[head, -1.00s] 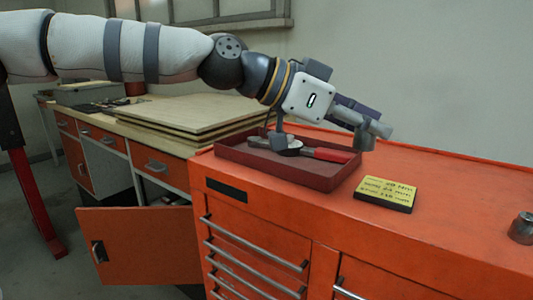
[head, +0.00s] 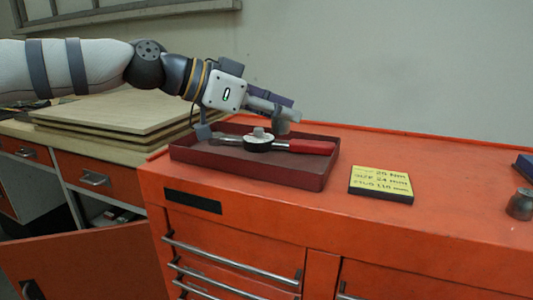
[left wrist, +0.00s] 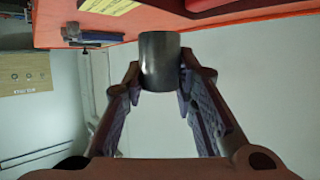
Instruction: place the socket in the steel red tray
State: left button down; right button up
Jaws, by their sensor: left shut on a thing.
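The red tray (head: 300,177) sits on top of the orange cabinet in the head view. A wrench with a red handle (head: 312,147) and a round black-and-white head (head: 258,142) lies in it. My left gripper (head: 284,112) is over the right half of the tray, shut on a socket. The socket, a dark grey cylinder (left wrist: 160,62), is between both fingers in the left wrist view. In the head view the held socket (head: 281,127) hangs from the fingertips above the wrench; the exact gap is hard to judge. My right gripper is not in view.
A yellow note block (head: 381,184) lies right of the tray. Another grey metal piece (head: 521,204) stands at the cabinet's right. A blue item (head: 525,164) is at the right edge. Stacked boards (head: 125,113) lie on the bench at left. The cabinet top behind the note is clear.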

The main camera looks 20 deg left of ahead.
pick_arm(q)
jog(key=w+a+f, duration=0.1)
jog(key=f, duration=0.1)
jog(key=w+a+f, duration=0.1)
jog(key=w+a+f+b, duration=0.1)
jog(key=f, duration=0.1)
jog(key=shift+w+a+f, duration=0.15)
jog(key=shift+w+f, duration=0.2)
jog(key=f, duration=0.3)
jog(key=shift+w+a+f, duration=0.25)
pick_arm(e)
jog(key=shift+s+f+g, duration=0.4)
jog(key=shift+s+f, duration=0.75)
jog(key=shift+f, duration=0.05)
pick_arm(q)
jog(key=shift+f+b, duration=0.2)
jog(key=shift+b, duration=0.1)
jog(key=c, duration=1.3)
grip_release()
